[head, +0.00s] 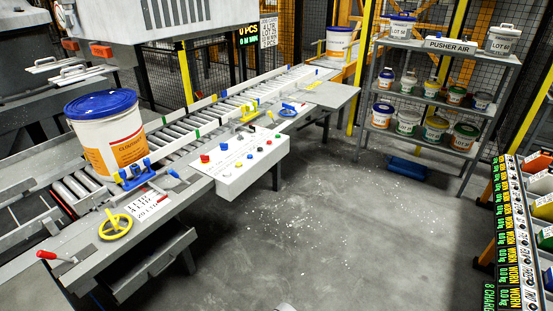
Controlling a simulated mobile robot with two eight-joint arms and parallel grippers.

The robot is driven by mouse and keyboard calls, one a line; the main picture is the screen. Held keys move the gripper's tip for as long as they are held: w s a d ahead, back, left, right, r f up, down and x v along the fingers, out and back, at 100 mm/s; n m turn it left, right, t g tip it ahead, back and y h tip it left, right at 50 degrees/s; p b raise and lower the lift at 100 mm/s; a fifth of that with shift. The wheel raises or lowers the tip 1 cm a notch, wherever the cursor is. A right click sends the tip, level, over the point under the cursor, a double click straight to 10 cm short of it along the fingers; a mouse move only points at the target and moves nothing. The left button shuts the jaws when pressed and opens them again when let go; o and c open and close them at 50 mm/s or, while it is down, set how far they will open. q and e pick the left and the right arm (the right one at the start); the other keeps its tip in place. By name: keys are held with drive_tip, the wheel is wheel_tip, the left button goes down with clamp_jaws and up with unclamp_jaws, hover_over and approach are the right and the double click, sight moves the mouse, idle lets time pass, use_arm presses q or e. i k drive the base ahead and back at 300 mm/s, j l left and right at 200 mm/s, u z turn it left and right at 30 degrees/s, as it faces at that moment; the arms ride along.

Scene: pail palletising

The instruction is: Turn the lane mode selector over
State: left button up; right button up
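A pale control box (240,172) juts from the front side of the roller conveyor. Its sloped top carries several small red, blue and dark knobs or buttons, including a red one (205,158) and a blue one (224,146). The lane mode selector may be among these, but the controls are too small to tell which it is or how it is turned. Neither of my grippers is in view.
A large white pail with a blue lid (108,135) stands on the conveyor (180,130). A yellow handwheel (115,225) and a red-handled lever (48,256) are at the near left. Shelves with pails (440,95) stand at the back right. The middle floor (330,220) is mostly clear.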

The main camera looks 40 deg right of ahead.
sight(224, 146)
drive_tip(key=z, duration=1.15)
